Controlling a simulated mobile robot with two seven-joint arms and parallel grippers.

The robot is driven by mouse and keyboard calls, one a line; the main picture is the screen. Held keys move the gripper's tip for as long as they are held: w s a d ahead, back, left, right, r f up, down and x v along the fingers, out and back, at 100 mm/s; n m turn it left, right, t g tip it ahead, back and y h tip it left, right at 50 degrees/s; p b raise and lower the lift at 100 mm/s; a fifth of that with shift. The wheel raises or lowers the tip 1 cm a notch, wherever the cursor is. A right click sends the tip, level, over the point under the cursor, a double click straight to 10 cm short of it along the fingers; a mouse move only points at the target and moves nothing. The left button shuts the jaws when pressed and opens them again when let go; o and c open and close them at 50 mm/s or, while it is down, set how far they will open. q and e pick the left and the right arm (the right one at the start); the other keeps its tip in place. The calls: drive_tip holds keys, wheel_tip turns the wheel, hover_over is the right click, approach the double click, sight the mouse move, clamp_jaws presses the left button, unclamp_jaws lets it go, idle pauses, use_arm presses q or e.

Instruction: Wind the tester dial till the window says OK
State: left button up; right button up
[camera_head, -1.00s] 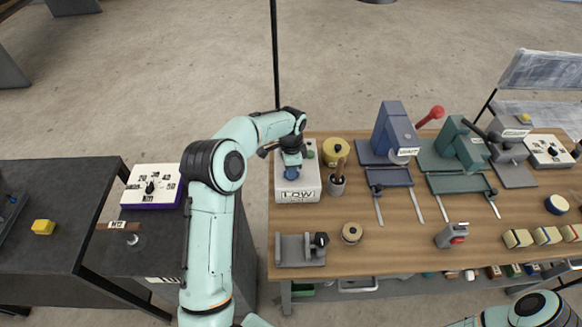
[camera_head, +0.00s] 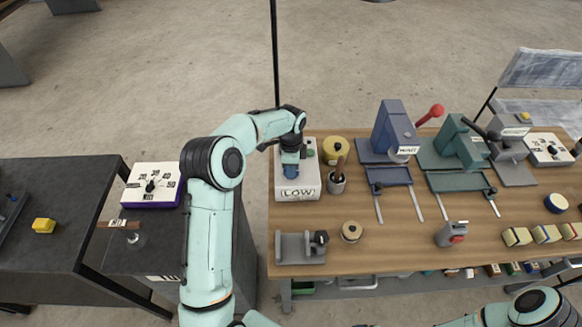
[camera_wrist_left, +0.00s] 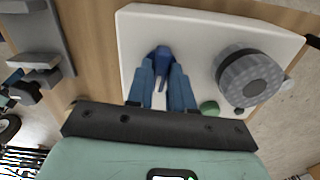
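The tester (camera_head: 311,187) is a white box at the left end of the wooden table, and its front window reads LOW. My left gripper (camera_head: 290,171) points down over its top. In the left wrist view, the left gripper's blue fingers (camera_wrist_left: 163,72) close in on a small blue knob (camera_wrist_left: 161,55) on the white top and appear to hold it between their tips. A grey ribbed round dial (camera_wrist_left: 249,78) and a green button (camera_wrist_left: 209,108) sit beside the fingers, untouched. My right gripper is out of view; only part of that arm shows at lower right.
A yellow round tin (camera_head: 335,150) and a cup with a wooden-handled tool (camera_head: 337,183) stand close right of the tester. A grey fixture (camera_head: 300,248) is in front. Blue (camera_head: 391,140) and green (camera_head: 461,150) presses stand farther right. A dark table (camera_head: 60,220) is at left.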

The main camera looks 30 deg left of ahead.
use_arm(q)
drive_tip(key=shift+o, duration=1.2)
wheel_tip(320, 180, up, 13)
drive_tip(key=shift+r, duration=0.2)
